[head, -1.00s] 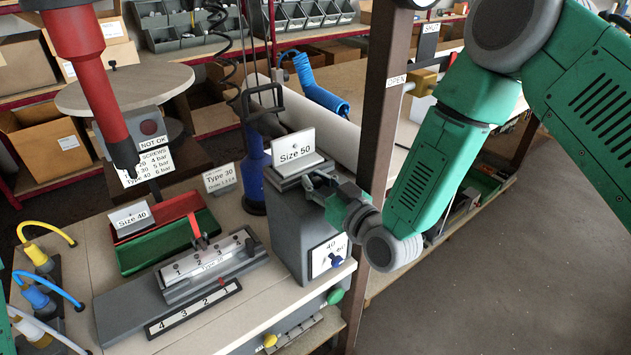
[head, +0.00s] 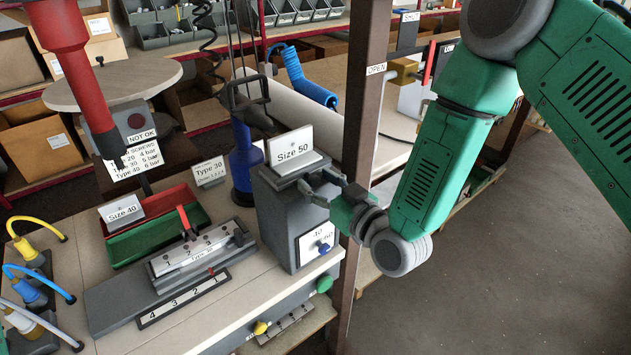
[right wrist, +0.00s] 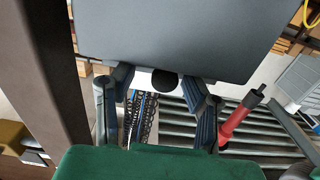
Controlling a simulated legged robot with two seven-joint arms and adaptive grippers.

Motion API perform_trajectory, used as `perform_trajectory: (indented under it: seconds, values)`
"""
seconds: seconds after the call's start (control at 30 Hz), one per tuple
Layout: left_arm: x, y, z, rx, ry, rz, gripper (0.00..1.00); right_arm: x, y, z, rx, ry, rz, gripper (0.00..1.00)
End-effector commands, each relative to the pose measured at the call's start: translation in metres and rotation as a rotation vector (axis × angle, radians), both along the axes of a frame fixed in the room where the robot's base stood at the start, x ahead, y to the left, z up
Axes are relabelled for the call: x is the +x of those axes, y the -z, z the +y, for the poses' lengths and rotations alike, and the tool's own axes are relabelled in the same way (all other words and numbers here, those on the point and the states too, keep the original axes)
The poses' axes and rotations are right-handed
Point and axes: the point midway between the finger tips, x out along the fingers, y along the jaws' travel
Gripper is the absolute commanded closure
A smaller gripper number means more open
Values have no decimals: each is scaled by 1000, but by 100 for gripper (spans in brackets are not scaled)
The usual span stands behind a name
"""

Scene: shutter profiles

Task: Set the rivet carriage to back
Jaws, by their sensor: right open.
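The grey block (head: 283,225) stands upright at the table's right edge and carries a "Size 50" sign (head: 294,152). My right gripper (head: 318,190) is open beside the block's upper right side. In the right wrist view, the gripper (right wrist: 164,100) has its fingers on either side of a black round knob (right wrist: 165,81) under a dark grey surface (right wrist: 165,35). I cannot tell whether they touch it. A numbered grey fixture (head: 200,250) with a red lever (head: 184,220) lies left of the block. I cannot tell which part is the rivet carriage. My left gripper is not in view.
A brown post (head: 362,110) stands close behind my right gripper. A red tool (head: 75,75) hangs over the table's left. A blue bottle-shaped tool (head: 243,165) stands behind the block. Red and green trays (head: 150,240) lie behind the fixture. Open floor (head: 520,270) is at right.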

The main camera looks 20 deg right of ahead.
Motion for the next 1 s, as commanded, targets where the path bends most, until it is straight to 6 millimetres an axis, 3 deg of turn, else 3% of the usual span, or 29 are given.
perform_trajectory:
  seconds: [0.17, 0.6, 0.8, 1.0]
  values:
    - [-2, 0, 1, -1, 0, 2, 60, -19, 0, -5, -1, -1, 2, 58]
    - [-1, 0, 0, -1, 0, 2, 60, -100, 1, -35, 0, 0, 4, 58]
    - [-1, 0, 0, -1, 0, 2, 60, -113, 0, -40, -1, 0, 2, 58]
    - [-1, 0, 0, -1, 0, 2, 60, -114, 0, -40, 0, 0, 1, 58]
